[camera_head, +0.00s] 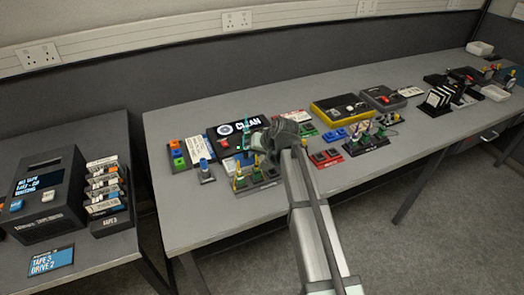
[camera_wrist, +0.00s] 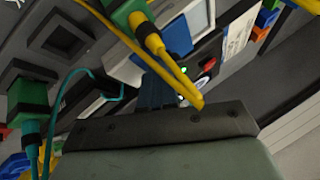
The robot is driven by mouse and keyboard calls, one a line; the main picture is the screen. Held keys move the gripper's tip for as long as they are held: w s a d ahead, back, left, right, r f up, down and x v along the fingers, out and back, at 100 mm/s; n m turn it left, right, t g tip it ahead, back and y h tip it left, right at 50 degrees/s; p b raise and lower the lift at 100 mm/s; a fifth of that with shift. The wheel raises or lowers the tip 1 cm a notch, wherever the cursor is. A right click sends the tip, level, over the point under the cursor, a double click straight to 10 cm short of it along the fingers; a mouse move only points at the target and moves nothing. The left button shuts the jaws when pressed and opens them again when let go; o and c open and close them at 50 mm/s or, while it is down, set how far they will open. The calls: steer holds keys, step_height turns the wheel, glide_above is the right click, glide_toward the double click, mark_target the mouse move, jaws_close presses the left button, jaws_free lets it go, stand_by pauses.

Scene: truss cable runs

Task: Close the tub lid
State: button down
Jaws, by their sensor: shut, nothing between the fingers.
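My gripper (camera_head: 258,143) is over the left half of the long grey table, above the group of boards and blocks there. It is shut and empty. In the wrist view its dark mount fills the lower middle, close above coloured plugs and cables. Two small white containers, one at the far right back (camera_head: 480,48) and one nearer (camera_head: 495,93), look like open tubs, far from my gripper. I cannot make out a lid on either, and no tub or lid is plain in the wrist view.
Green plugs (camera_wrist: 34,104) and a yellow cable (camera_wrist: 176,66) lie close around my gripper. A yellow-edged box (camera_head: 341,109) and a red board (camera_head: 326,158) stand to its right. A black tape unit (camera_head: 48,195) stands on the left table. The long table's front left is clear.

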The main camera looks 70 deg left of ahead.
mark_target(242, 165)
steer(key=s, duration=0.4)
steer(key=shift+s, duration=0.4)
steer(key=w, duration=0.1)
steer(key=w+d, duration=0.2)
steer(key=w, duration=0.1)
steer(key=shift+r, duration=0.1)
steer(key=v, duration=1)
steer(key=shift+w, duration=0.1)
